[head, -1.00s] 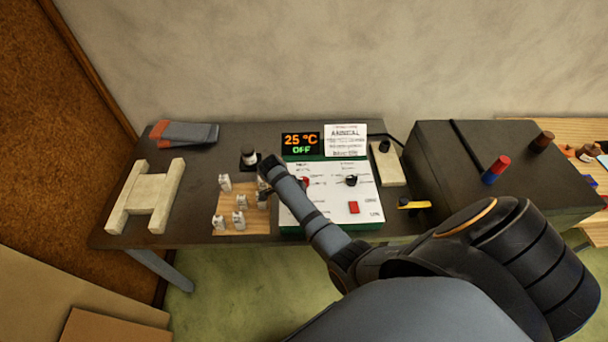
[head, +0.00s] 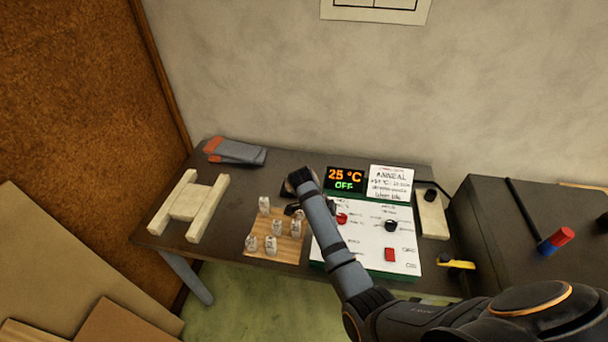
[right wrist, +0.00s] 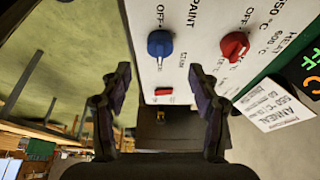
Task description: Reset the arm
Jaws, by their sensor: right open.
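My right arm reaches in from the lower right in the head view, and its gripper end (head: 296,205) is above the table, between the wooden board and the control panel (head: 362,262). In the right wrist view the two fingers (right wrist: 160,73) are apart with nothing between them. That view shows the panel's blue knob (right wrist: 160,44), red knob (right wrist: 234,46) and red switch (right wrist: 163,92) beyond the fingers. The panel's display (head: 345,180) reads 25 °C and OFF. My left gripper is in neither view.
Small white pieces stand on the wooden board (head: 290,252). A pale H-shaped frame (head: 188,204) and grey-red gloves (head: 236,151) lie at the left. A card (head: 391,182) stands behind the panel. A yellow-handled tool (head: 457,264) and a dark box (head: 500,240) are at the right.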

